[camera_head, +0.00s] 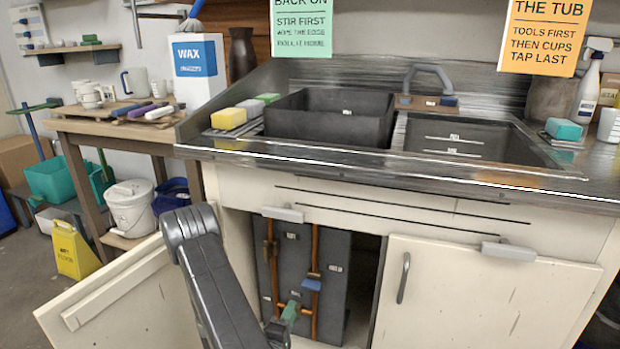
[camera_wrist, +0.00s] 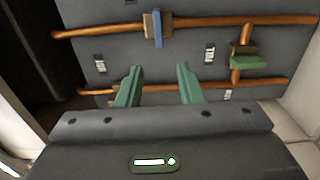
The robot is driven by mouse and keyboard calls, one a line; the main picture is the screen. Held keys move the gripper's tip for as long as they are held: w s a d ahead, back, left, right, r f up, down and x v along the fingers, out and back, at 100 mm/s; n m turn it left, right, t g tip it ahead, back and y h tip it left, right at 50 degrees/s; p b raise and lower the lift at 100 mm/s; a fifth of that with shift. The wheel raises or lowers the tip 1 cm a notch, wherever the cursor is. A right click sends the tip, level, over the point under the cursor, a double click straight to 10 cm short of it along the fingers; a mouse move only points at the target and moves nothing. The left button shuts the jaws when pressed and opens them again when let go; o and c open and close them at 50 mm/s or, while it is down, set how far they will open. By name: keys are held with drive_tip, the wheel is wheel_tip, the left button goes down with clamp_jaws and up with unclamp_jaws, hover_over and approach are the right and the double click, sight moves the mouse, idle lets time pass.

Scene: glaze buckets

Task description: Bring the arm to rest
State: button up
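My gripper (camera_wrist: 158,88) is open in the wrist view, with two green fingers apart and nothing between them. Beyond the fingers is a dark grey panel (camera_wrist: 185,62) with copper pipes (camera_wrist: 200,23). A valve with a blue lever (camera_wrist: 157,28) sits on the upper pipe. A valve with a green lever (camera_wrist: 236,63) sits on the short cross pipe. In the head view my arm reaches down into the open sink cabinet; the blue lever (camera_head: 312,284) shows there. Whether the fingers touch the lower pipe cannot be told.
An open cabinet door (camera_head: 125,300) swings out at left, close to my arm. The closed right door (camera_head: 465,295) has a vertical handle. The counter with the sink (camera_head: 470,140) and a dark tub (camera_head: 330,118) lies above.

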sight(303, 287)
drive_tip(key=b+x, duration=0.2)
drive_tip(key=x, duration=0.8)
drive_tip(key=shift+f, duration=0.1)
drive_tip(key=shift+w+d, duration=0.1)
drive_tip(key=shift+w, duration=0.2)
drive_tip(key=m, duration=0.3)
drive_tip(key=r+m, duration=0.1)
drive_tip(key=m, duration=0.2)
drive_tip(key=shift+s+d+r, duration=0.1)
drive_tip(key=shift+s+r, duration=0.05)
drive_tip(key=shift+s, duration=0.1)
